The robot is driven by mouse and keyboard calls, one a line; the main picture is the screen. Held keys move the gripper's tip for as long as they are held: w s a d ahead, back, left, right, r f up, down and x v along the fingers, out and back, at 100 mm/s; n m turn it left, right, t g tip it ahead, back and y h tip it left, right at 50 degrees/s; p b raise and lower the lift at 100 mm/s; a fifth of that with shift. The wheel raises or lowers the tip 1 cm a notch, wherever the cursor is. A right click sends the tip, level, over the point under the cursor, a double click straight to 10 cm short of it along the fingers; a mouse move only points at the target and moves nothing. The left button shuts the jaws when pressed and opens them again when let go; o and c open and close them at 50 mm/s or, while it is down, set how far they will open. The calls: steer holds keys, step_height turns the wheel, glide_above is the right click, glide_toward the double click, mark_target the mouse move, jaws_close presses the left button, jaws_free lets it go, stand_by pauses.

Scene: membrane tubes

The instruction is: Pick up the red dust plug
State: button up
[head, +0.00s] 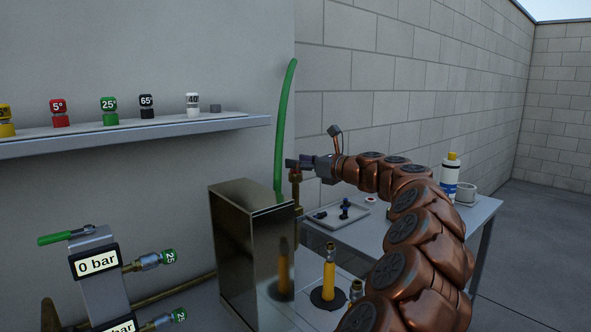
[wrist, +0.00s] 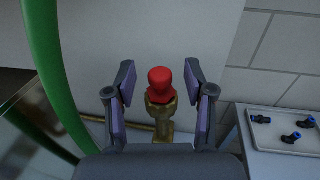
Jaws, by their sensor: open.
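The red dust plug (wrist: 160,80) sits on top of an upright brass fitting (wrist: 161,112) in the wrist view. My gripper (wrist: 160,82) is open, with one finger on each side of the plug. A gap shows between the plug and each finger. In the head view my gripper (head: 297,163) is at the top of the brass pipe (head: 296,195), beside the green hose. I cannot make out the red plug in the head view, where the gripper covers that spot.
A green hose (head: 284,130) rises close to my gripper. A metal box (head: 250,240) stands in front. A white tray (head: 349,222) with several dark fittings lies on the table behind, near a white bottle (head: 450,172). A shelf (head: 150,130) at left holds coloured nozzles.

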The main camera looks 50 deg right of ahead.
steer(key=shift+w+f, duration=0.15)
steer(key=shift+w, duration=0.7)
steer(key=c, duration=1)
steer(key=shift+o, duration=0.2)
steer(key=shift+r, duration=0.2)
